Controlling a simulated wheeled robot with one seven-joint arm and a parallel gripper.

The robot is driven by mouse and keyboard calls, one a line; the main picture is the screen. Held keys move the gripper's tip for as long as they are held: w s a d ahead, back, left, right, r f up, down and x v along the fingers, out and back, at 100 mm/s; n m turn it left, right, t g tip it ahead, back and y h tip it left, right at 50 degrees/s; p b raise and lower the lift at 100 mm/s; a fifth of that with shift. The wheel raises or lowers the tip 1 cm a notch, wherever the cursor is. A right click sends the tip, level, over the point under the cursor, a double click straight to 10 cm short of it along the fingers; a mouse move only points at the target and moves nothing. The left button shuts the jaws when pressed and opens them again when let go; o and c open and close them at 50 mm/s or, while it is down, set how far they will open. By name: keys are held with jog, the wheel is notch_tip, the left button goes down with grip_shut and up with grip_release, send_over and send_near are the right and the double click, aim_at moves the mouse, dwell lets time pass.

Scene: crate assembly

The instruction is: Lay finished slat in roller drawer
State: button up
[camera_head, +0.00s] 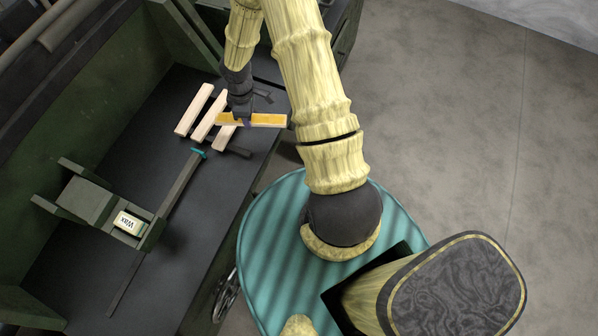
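A slat with a yellow-orange face (266,120) lies crosswise under my gripper (243,115). My gripper points down and its fingers appear closed around the slat near its middle. The slat's right end comes close to the bench's right edge, and it overlaps the pale slats in this view. Its exact height above the bench cannot be told. Several pale wooden slats (194,108) lie side by side, slanted, just left of and below my gripper. Two brownish rollers (66,22) show at the top left corner; whether they belong to the roller drawer cannot be told.
The dark bench (205,222) has green side walls. A green fixture (82,203) at the lower left holds a box labelled Wax (128,221). A long bar with a teal tip (184,183) lies between it and the slats. Open floor (450,120) is at the right.

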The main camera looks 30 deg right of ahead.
jog(key=m, duration=0.3)
jog(key=f+m, duration=0.1)
jog(key=m, duration=0.1)
jog(key=shift+m, duration=0.4)
jog(key=m, duration=0.5)
jog(key=shift+w+d+f+m, duration=0.1)
jog(key=shift+f+m, duration=0.2)
jog(key=shift+w, duration=0.1)
